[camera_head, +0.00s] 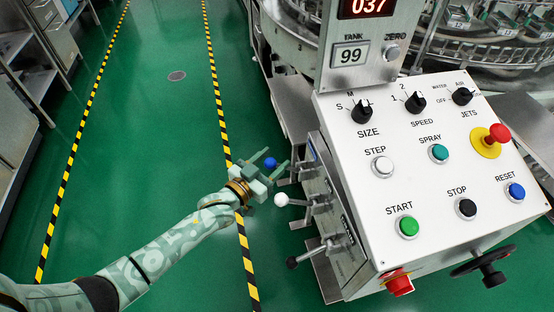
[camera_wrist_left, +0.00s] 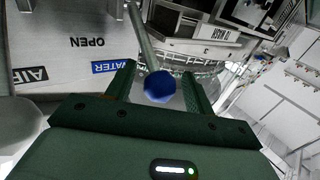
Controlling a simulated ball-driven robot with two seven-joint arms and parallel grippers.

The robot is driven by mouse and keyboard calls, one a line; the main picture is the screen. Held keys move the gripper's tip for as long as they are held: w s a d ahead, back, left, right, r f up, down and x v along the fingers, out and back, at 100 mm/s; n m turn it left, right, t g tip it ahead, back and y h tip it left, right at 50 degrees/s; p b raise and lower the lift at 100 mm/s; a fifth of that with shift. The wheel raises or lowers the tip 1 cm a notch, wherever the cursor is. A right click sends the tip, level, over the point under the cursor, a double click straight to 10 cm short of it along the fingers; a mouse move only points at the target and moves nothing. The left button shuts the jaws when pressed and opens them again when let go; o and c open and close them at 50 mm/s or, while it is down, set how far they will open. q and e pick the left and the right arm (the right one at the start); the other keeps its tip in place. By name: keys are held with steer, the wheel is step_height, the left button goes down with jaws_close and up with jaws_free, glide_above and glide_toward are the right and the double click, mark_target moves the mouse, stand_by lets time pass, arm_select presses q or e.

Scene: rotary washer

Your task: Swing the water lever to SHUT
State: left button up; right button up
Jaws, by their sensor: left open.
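The water lever is a metal rod with a blue ball knob (camera_head: 270,163) on the left side of the white control panel. In the left wrist view the blue knob (camera_wrist_left: 159,87) sits between the two fingers, its rod running up toward the side plate. A blue WATER label (camera_wrist_left: 108,66) and the word OPEN (camera_wrist_left: 87,42) show on that plate, upside down. My left gripper (camera_head: 267,172) is open around the knob, with gaps visible on both sides of it in the wrist view. The SHUT marking is not readable. My right gripper is not in view.
Just nearer than the blue knob is a lever with a white knob (camera_head: 281,199), close to my gripper. A black-knobbed lever (camera_head: 291,262) is lower down. The panel (camera_head: 370,230) carries buttons and dials to the right. Green floor (camera_head: 160,150) lies open on the left.

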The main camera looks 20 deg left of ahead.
arm_select(q)
steer(key=shift+x, duration=0.75)
jaws_close()
